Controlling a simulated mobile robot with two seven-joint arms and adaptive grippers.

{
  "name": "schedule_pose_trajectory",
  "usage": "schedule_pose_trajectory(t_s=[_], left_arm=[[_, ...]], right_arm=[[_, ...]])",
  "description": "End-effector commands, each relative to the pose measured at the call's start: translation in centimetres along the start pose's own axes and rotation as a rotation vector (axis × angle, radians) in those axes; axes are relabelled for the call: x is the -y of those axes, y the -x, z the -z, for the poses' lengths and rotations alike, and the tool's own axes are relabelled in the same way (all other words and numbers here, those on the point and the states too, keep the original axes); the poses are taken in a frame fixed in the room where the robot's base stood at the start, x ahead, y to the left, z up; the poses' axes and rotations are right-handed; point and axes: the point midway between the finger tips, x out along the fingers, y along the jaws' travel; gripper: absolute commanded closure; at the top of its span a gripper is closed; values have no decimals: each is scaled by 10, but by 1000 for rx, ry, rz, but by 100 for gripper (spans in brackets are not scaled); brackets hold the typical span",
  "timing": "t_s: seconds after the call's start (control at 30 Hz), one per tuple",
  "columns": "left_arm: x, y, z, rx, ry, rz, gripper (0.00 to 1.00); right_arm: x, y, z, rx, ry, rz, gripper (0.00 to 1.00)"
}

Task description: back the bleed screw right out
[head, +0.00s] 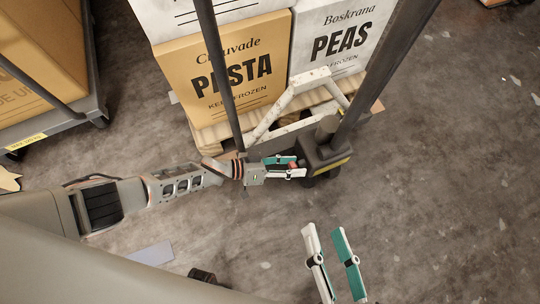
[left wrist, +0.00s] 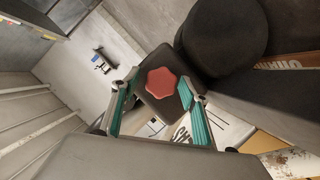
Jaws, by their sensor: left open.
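The bleed screw has a red lobed head (left wrist: 161,82) and sits on a dark block in the left wrist view. A bit of its red shows between the fingers in the head view (head: 294,165). My left gripper (head: 287,167) is at the pump unit's left side, fingers open. In the left wrist view its fingertips (left wrist: 160,77) lie either side of the red head, with gaps visible on both sides. The screw's shank is hidden. My right gripper (head: 325,230) is open and empty over the floor, lower in the head view.
The dark pump unit (head: 326,155) of a pallet truck stands beside my left gripper, with dark uprights rising past it. Behind it, a pasta box (head: 225,85) and a peas box (head: 338,40) stand on a wooden pallet (head: 212,135). Floor at the right is clear.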

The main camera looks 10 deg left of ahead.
Motion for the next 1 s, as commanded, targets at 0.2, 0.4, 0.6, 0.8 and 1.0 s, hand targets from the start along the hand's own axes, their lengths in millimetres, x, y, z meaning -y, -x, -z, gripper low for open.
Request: schedule_pose_trajectory(t_s=[0.2, 0.4, 0.6, 0.8, 1.0], left_arm=[[1, 25, -1, 1, 0, 1, 55], [1, 64, -1, 2, 0, 2, 55], [1, 98, -1, 2, 1, 2, 55], [0, 116, 0, 0, 0, 1, 55], [0, 118, 0, 0, 1, 0, 55]], right_arm=[[0, 0, 0, -1, 0, 1, 60], [1, 0, 0, -2, 0, 2, 60], [1, 0, 1, -2, 0, 2, 60], [1, 0, 1, -2, 0, 2, 60], [1, 0, 1, -2, 0, 2, 60]])
